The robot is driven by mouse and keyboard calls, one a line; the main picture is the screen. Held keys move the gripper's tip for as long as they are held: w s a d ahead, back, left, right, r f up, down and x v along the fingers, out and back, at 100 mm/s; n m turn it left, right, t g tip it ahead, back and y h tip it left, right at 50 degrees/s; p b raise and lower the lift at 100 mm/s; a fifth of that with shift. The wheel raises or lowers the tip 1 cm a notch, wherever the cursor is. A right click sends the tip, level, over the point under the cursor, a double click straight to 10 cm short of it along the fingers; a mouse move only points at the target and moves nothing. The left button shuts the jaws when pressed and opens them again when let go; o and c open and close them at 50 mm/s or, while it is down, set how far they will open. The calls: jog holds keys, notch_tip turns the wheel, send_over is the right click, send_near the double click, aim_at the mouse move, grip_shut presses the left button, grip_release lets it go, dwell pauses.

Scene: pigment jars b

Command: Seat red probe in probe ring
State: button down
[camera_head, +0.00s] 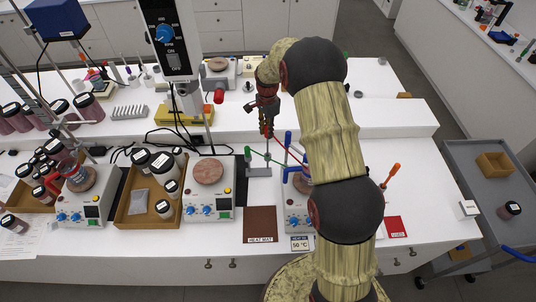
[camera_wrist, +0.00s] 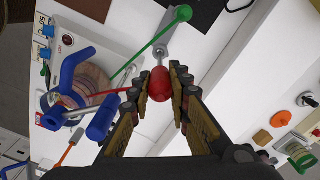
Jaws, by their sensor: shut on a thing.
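My gripper (camera_head: 267,128) is above the white bench in the head view, left of my forearm. In the wrist view my gripper (camera_wrist: 161,88) is shut on the rounded red handle of the red probe (camera_wrist: 160,92). A thin red rod runs left from near the handle, toward a hot plate (camera_wrist: 105,30) with blue-handled metal parts (camera_wrist: 75,72) over it. A green rod with a green ball end (camera_wrist: 183,13) slants beside it. I cannot single out the probe ring; it may be among the parts over the plate. My arm partly hides this hot plate (camera_head: 297,218) in the head view.
A grey stand (camera_head: 258,170), a brown heat mat (camera_head: 260,224) and another hot plate (camera_head: 209,197) stand left of my arm. Jars in a wooden tray (camera_head: 133,219) are further left. The bench is mostly clear at the right.

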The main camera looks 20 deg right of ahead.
jog(key=shift+r+p, duration=1.05)
jog(key=shift+r, duration=1.75)
